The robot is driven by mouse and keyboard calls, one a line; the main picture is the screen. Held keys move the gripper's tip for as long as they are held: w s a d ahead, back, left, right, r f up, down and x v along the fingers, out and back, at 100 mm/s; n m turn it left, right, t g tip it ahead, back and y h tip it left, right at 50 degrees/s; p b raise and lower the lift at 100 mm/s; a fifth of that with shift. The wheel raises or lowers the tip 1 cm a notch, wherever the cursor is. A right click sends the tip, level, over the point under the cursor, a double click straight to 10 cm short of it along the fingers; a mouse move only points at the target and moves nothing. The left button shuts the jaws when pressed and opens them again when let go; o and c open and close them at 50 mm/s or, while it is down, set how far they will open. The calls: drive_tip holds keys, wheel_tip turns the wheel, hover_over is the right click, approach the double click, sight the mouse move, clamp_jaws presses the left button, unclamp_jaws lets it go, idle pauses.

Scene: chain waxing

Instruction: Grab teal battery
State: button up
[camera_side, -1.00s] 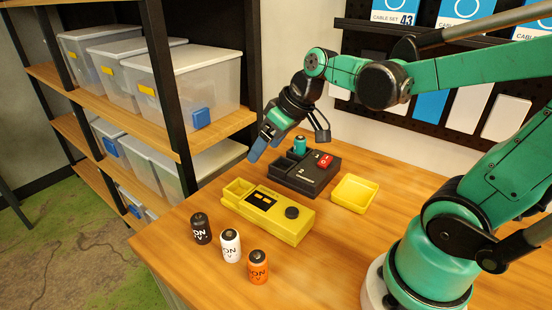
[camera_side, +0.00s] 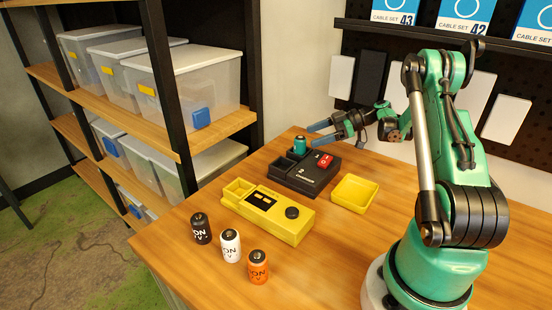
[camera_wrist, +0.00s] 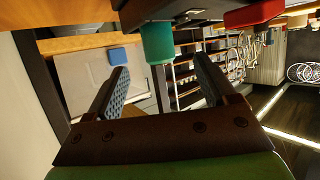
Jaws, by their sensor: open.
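The teal battery (camera_side: 299,145) stands upright in the rear-left end of the dark charger (camera_side: 310,183). In the wrist view the teal battery (camera_wrist: 157,42) hangs from the upper edge because that view is upside down. My gripper (camera_side: 314,134) is low behind the charger, its blue fingers pointing left, close to the battery. In the wrist view my gripper (camera_wrist: 160,66) is open, with one finger on each side of the battery's line. The battery lies in or just beyond the gap. I cannot tell whether a finger touches it.
A red block (camera_side: 325,160) sits on the charger. A yellow device (camera_side: 268,215) and a yellow tray (camera_side: 373,184) are nearby. Black (camera_side: 201,229), white (camera_side: 230,246) and orange (camera_side: 257,267) batteries stand in front. Shelving (camera_side: 190,145) is at left.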

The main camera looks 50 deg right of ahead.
sight(300, 138)
drive_tip(key=shift+x, duration=2.35)
clamp_jaws()
